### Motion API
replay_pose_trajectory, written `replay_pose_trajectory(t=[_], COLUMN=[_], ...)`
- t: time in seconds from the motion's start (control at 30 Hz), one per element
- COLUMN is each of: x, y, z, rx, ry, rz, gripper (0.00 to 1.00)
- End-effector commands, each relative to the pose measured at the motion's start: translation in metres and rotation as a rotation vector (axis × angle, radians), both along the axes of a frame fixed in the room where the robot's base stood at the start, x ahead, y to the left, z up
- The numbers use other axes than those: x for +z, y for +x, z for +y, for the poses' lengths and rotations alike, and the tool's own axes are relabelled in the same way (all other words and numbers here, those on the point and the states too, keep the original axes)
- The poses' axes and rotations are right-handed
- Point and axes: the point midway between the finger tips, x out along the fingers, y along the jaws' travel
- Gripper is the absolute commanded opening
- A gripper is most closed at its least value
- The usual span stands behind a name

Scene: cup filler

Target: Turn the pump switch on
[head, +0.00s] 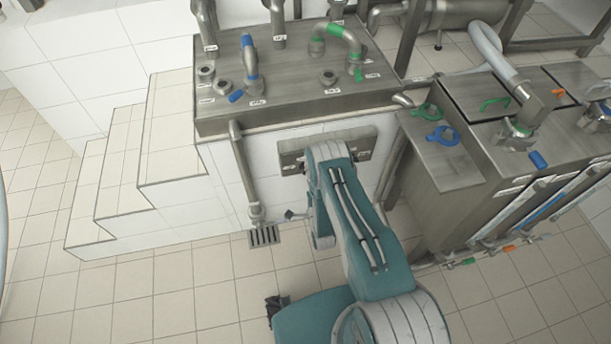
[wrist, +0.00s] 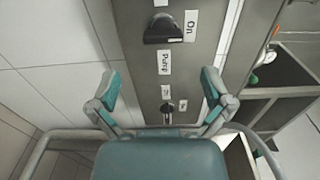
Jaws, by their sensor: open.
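A grey metal switch panel (wrist: 185,72) runs up the middle of the wrist view. A larger black switch (wrist: 163,29) sits near its top, beside a label reading "On" (wrist: 190,26). A label that seems to read "Pump" (wrist: 164,62) is below it. A smaller dark switch (wrist: 167,107) is lower on the panel, between the fingers. My gripper (wrist: 160,88) is open and empty, with one finger on each side of the panel's lower part in the picture. Contact cannot be judged. In the head view the panel (head: 291,158) is mounted on the white tiled wall, and my arm hides most of it.
A metal counter (head: 285,92) with pipes, valves and coloured handles stands above the panel. A metal cabinet (head: 440,185) with green and blue handles is close to my arm's right. White tiled steps (head: 120,190) are at the left. The tiled floor at the lower left is clear.

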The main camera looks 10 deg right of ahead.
Motion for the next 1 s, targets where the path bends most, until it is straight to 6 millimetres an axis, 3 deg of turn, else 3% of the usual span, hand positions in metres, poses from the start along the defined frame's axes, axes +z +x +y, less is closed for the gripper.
replay_pose_trajectory(t=[0.13, 0.33, 0.87, 1.0], x=[-0.001, -0.001, 0.000, 0.013], y=[-0.027, -0.043, -0.044, -0.028], z=[-0.001, -0.001, -0.001, -0.001], rx=[-0.001, -0.001, -0.001, -0.001], ry=[0.000, 0.000, 0.000, -0.028], rz=[0.004, 0.001, 0.001, 0.014], gripper=[1.00, 1.00, 1.00, 1.00])
